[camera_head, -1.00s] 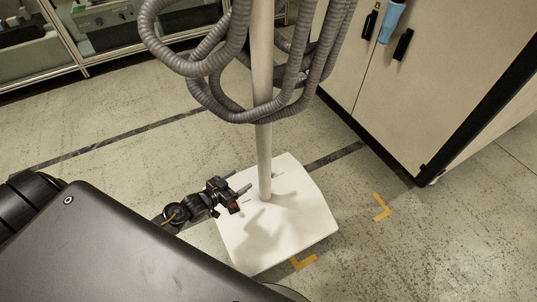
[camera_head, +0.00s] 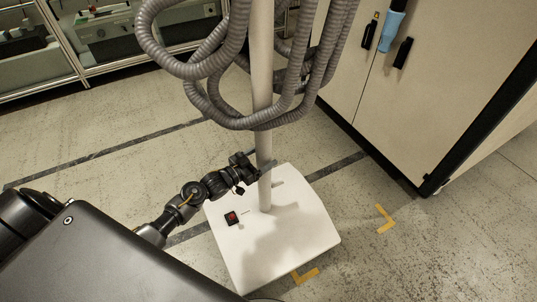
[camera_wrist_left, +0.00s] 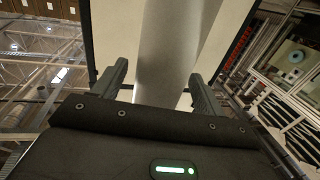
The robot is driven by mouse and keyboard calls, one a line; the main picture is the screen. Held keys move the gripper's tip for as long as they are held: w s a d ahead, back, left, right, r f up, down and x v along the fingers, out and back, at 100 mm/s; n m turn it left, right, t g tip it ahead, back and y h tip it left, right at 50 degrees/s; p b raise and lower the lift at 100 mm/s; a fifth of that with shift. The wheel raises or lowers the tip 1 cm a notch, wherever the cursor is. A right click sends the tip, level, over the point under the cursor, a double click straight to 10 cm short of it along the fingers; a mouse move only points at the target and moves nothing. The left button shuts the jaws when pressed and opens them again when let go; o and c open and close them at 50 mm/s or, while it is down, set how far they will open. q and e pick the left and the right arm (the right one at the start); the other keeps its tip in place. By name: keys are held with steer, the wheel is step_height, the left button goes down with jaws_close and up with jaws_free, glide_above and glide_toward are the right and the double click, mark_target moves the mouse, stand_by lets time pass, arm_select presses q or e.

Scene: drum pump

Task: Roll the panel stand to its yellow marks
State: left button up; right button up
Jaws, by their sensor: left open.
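The panel stand has a white base plate (camera_head: 290,242) on the floor and an upright pale pole (camera_head: 263,90). Grey ribbed hoses hang in loops around the upper pole (camera_head: 190,62). Yellow corner marks lie on the floor, one at the base's front edge (camera_head: 305,276) and one to its right (camera_head: 385,218). My left gripper (camera_head: 262,170) is open at the pole above the base. In the left wrist view the pole (camera_wrist_left: 168,65) stands between its two spread fingers (camera_wrist_left: 158,88). My right gripper is not in view.
A beige cabinet (camera_head: 430,75) with black handles and a blue item stands at the right. Glass-fronted shelving (camera_head: 110,35) stands at the back left. A dark stripe (camera_head: 110,152) crosses the floor. Open floor lies left of the stand.

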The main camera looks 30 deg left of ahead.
arm_select(q)
steer(key=shift+x, duration=1.35)
steer(key=shift+c, duration=0.4)
steer(key=shift+w, duration=0.1)
steer(key=c, duration=1.3)
